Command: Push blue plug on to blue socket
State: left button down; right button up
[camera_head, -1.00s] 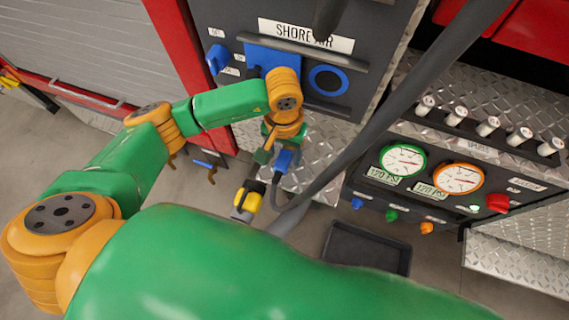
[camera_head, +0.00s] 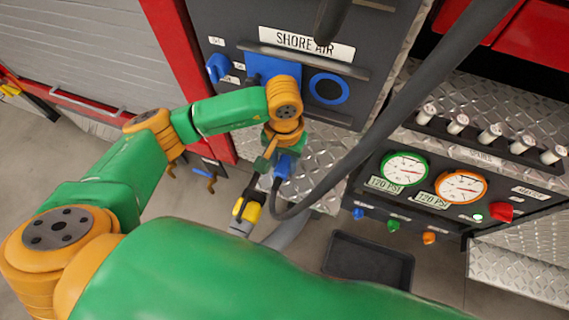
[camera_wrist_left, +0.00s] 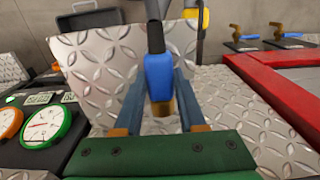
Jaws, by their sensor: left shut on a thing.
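The blue plug (camera_head: 284,166) is held in my left gripper (camera_head: 277,161), in front of the diamond plate and below the SHORE AIR panel. In the left wrist view the plug (camera_wrist_left: 158,77) sits between the two fingers of the gripper (camera_wrist_left: 158,92), with its black cable running away from them. The blue socket is a blue ring with a dark centre (camera_head: 345,91) on the panel, above and right of the plug. Plug and socket are apart. My left forearm covers part of the panel's blue area. My right gripper is not in view.
A thick dark hose (camera_head: 410,88) crosses diagonally right of the socket. A yellow connector (camera_head: 248,210) hangs below the plug. A gauge panel (camera_head: 380,215) stands at the right, and a black tray (camera_head: 368,260) lies low. A blue knob (camera_head: 219,67) sits left of the socket.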

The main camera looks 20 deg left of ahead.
aim_at(284, 163)
pick_arm(q)
jog(key=shift+r+p, duration=1.15)
jog(key=shift+r, duration=1.1)
